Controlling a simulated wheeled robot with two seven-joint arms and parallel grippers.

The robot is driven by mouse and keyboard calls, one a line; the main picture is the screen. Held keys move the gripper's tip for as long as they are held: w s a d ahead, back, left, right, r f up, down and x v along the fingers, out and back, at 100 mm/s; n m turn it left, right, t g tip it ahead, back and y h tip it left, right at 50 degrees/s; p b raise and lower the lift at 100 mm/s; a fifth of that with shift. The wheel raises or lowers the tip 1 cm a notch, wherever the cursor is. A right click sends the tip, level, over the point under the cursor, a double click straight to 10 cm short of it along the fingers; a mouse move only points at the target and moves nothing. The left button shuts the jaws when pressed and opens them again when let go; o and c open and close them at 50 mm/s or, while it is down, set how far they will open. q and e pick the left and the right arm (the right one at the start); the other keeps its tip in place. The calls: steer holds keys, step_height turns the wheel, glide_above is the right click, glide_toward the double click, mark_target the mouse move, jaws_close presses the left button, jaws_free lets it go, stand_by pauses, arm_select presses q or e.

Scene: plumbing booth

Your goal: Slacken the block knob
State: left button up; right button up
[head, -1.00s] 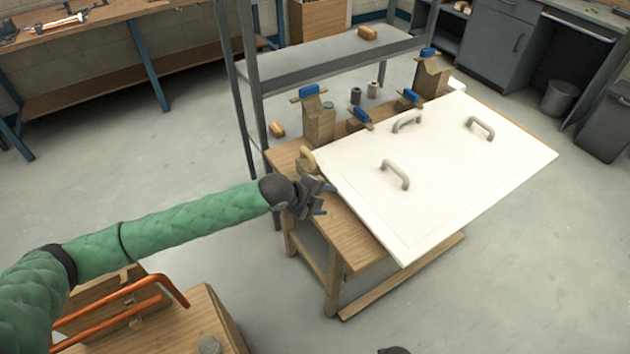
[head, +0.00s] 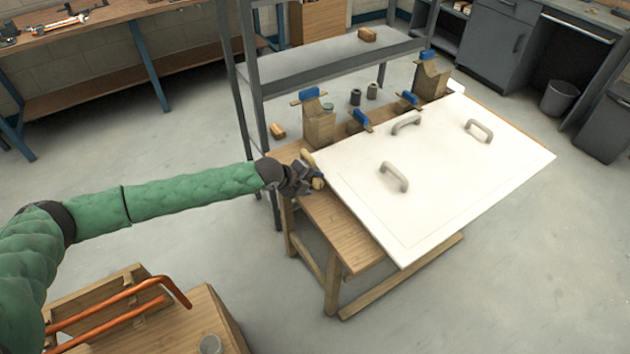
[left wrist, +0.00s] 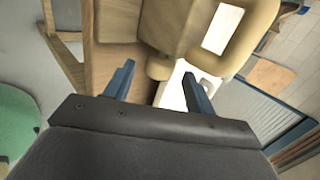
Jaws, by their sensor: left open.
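My left gripper (head: 312,181) is open at the left end of the workbench, next to the white panel (head: 440,180). It also shows in the left wrist view (left wrist: 159,74), with its two blue-grey fingers apart. A small rounded tan knob (left wrist: 160,68) appears between and just beyond the fingertips, below a tan block (left wrist: 162,25). I cannot tell whether the fingers touch it. A tan loop-shaped part (left wrist: 262,20) is beside the block. In the head view a tan piece (head: 308,158) shows just behind the gripper, which partly hides that spot. My right gripper is out of view.
The white panel carries several grey handles (head: 393,176) and overhangs the wooden bench (head: 345,243). Wooden blocks with blue bars (head: 319,125) stand along its back edge. A grey shelf rack (head: 330,65) is behind. Orange bent pipes (head: 130,292) lie at lower left.

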arm_select(q)
steer(key=shift+x, duration=1.15)
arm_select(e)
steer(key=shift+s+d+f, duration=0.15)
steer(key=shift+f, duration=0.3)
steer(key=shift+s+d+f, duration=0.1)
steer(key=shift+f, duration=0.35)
arm_select(q)
steer(key=shift+c, duration=0.4)
steer(key=c, duration=0.9)
steer(key=shift+f, duration=0.15)
steer(key=t+h+b, duration=0.1)
steer(key=b, duration=0.1)
steer(key=t+h+b, duration=0.1)
steer(key=b, duration=0.2)
steer(key=shift+s+a+f+h+b, duration=0.15)
steer(key=shift+f+h+b, duration=0.15)
steer(key=shift+h+b, duration=0.1)
steer(key=t+h+b, duration=0.1)
steer(key=b, duration=0.2)
steer(key=shift+h, duration=0.3)
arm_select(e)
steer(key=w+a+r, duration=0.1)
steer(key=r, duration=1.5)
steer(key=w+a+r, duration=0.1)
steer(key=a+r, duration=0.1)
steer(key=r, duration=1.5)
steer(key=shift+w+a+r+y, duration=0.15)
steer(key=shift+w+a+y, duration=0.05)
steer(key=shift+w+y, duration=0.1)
